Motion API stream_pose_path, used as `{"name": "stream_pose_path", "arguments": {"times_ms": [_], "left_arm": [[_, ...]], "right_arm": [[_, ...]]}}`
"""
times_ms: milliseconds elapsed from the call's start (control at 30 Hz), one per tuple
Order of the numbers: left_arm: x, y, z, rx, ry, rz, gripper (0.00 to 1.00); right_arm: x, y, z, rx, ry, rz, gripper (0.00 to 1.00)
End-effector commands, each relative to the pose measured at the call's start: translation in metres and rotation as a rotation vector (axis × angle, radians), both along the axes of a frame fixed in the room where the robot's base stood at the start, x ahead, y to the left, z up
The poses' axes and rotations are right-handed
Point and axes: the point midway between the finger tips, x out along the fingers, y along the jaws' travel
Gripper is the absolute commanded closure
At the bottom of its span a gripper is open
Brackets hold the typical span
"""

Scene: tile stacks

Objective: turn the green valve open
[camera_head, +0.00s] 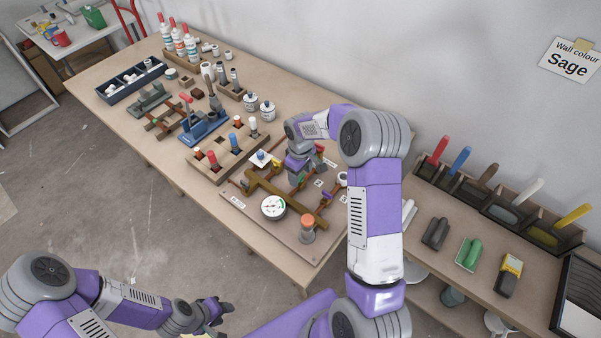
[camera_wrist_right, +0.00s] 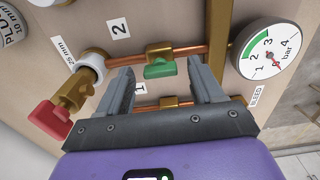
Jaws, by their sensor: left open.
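The green valve (camera_wrist_right: 160,69) is a small green lever on a brass body, set in a copper pipe beside the "2" label in the right wrist view. My right gripper (camera_wrist_right: 158,72) is open, with one finger on each side of the green lever and gaps visible on both sides. In the head view my right gripper (camera_head: 298,168) is over the pipe board (camera_head: 243,204) and hides part of it. My left gripper (camera_head: 217,309) is open and empty, low over the floor and away from the bench.
A red lever (camera_wrist_right: 50,119) sits left of the green one in the right wrist view. A pressure gauge (camera_wrist_right: 268,50) stands to the right; it also shows in the head view (camera_head: 273,207). A wooden block with colored pegs (camera_head: 227,152) lies beside the board.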

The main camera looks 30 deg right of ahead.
Motion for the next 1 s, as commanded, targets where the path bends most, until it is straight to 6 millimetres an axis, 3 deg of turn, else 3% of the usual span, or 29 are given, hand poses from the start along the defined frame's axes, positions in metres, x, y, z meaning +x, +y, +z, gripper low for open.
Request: {"name": "stream_pose_path", "arguments": {"times_ms": [267, 700, 1000], "left_arm": [[0.000, 0.000, 0.001, 0.000, 0.000, 0.000, 0.57], [0.000, 0.000, 0.009, 0.000, 0.000, 0.000, 0.57], [0.000, 0.000, 0.009, 0.000, 0.000, 0.000, 0.57]], "right_arm": [[0.000, 0.000, 0.004, 0.000, 0.000, -0.001, 0.34], [0.000, 0.000, 0.068, 0.000, -0.002, -0.001, 0.34], [0.000, 0.000, 0.076, 0.001, 0.000, 0.000, 0.34]]}}
